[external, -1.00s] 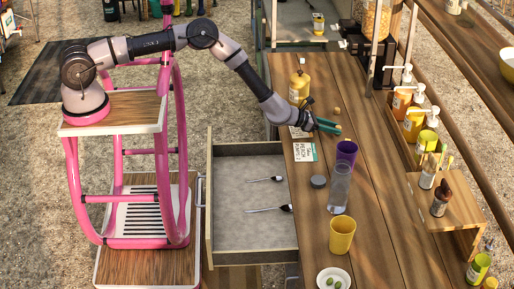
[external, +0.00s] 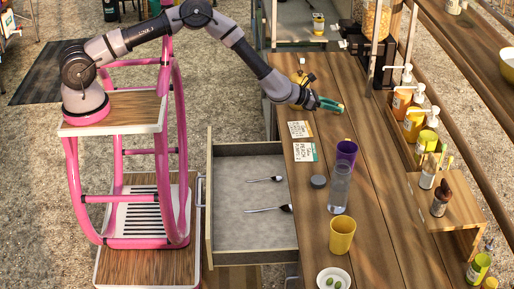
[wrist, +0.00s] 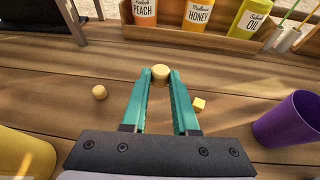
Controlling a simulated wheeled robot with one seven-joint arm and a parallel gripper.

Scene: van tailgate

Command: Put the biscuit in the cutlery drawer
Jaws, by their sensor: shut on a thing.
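My gripper (wrist: 159,95) has its teal fingers closed on a small round tan piece that looks like the biscuit (wrist: 160,72), held at the fingertips. In the external view my gripper (external: 331,105) is low over the far part of the wooden counter; the biscuit cannot be made out there. I cannot tell whether it still touches the counter. The cutlery drawer (external: 232,231) is pulled open at the counter's left side, with a grey floor and two pieces of cutlery (external: 268,209) lying in it.
Pump bottles (external: 414,123) line the right.

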